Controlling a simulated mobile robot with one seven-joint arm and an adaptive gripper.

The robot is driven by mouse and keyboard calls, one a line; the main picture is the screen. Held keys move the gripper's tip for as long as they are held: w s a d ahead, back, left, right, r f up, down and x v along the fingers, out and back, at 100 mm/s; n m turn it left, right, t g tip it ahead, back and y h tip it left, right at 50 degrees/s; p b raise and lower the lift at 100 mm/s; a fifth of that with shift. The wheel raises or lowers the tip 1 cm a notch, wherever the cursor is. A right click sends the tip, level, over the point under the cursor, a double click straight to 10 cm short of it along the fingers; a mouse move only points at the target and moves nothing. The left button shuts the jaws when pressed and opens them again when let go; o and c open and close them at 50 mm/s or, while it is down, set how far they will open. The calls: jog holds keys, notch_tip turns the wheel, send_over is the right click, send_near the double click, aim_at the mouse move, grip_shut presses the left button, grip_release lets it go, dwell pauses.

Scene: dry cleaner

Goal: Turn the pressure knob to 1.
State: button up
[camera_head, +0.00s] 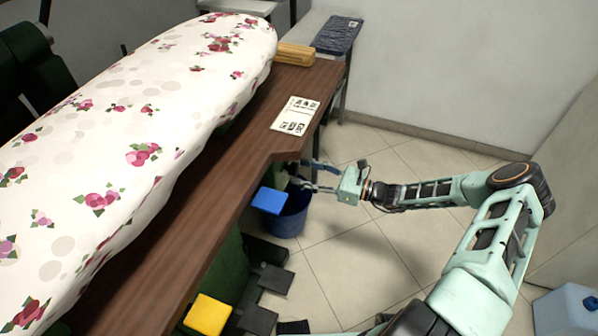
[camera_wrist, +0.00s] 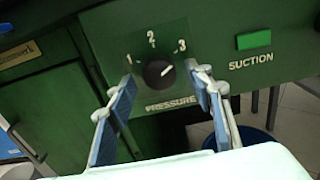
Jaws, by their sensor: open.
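The pressure knob (camera_wrist: 158,73) is a round black dial on the green panel (camera_wrist: 105,35) in the wrist view. The marks 1, 2 and 3 curve around it from left to right, with the word PRESSURE below. Its small white pointer line faces up and right, towards the 3. My gripper (camera_wrist: 168,78) is open, with one blue-padded finger on either side of the knob. I cannot tell whether either finger touches it. In the head view my gripper (camera_head: 304,176) is at the table edge, and the knob is hidden.
A green SUCTION button (camera_wrist: 254,40) is right of the knob. In the head view, a blue bin (camera_head: 287,222) stands below my gripper. A floral ironing board (camera_head: 130,130) lies along the wooden table (camera_head: 205,205). Blue (camera_head: 268,200) and yellow (camera_head: 208,314) pedals are nearby.

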jog(key=shift+x, duration=0.9)
jog(key=shift+c, duration=0.4)
jog(key=c, duration=1.1)
